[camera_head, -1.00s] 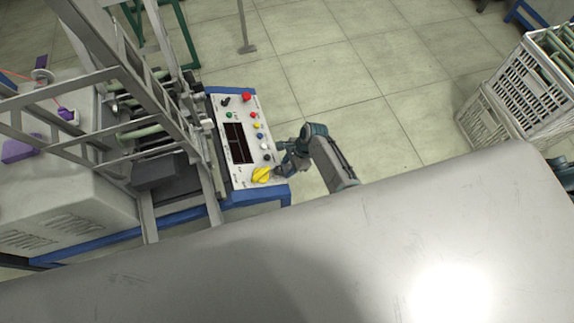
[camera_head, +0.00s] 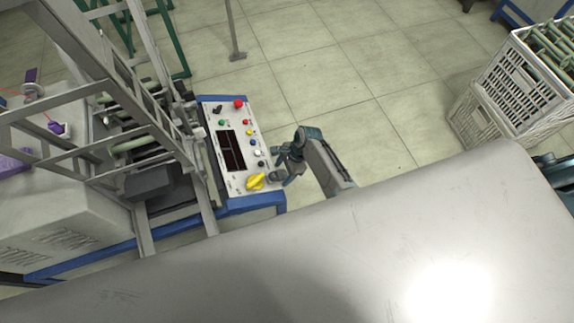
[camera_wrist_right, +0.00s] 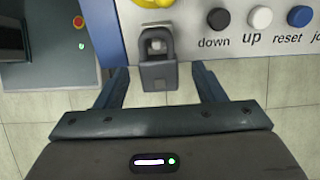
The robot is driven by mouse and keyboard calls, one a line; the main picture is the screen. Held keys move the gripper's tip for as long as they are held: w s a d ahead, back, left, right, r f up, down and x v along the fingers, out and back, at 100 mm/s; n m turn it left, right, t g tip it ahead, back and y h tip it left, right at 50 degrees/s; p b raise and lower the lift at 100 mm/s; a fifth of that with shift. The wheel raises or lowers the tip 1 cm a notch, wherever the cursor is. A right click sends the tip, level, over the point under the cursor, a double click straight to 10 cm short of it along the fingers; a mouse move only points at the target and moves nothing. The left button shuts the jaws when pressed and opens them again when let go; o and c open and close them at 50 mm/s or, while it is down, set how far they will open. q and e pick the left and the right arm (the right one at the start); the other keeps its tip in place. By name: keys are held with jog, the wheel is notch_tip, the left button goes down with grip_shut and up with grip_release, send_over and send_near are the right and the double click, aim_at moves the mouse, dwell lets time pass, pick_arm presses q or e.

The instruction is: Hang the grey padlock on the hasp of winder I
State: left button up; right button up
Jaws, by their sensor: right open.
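The grey padlock (camera_wrist_right: 158,73) hangs at the edge of the control panel in the wrist view, its shackle through a pale metal hasp (camera_wrist_right: 146,35). My right gripper (camera_wrist_right: 159,70) is open, one finger on each side of the padlock, with a gap on both sides. In the head view my right gripper (camera_head: 284,168) is at the right side of the panel (camera_head: 238,188), near the yellow knob (camera_head: 256,181). The padlock is too small to make out there. My left gripper is not in view.
The winder's metal frame (camera_head: 137,218) stands left of the panel. Coloured buttons, including a red one (camera_head: 238,104), are on the panel. A large pale surface (camera_head: 400,230) fills the foreground. White crates (camera_head: 520,85) stand at the right. Open floor (camera_head: 370,120) lies between.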

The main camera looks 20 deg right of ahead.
jog(key=v, duration=1)
jog(key=shift+r+b, duration=0.2)
jog(key=shift+b, duration=0.25)
jog(key=shift+d+f, duration=0.1)
jog(key=shift+d, duration=0.05)
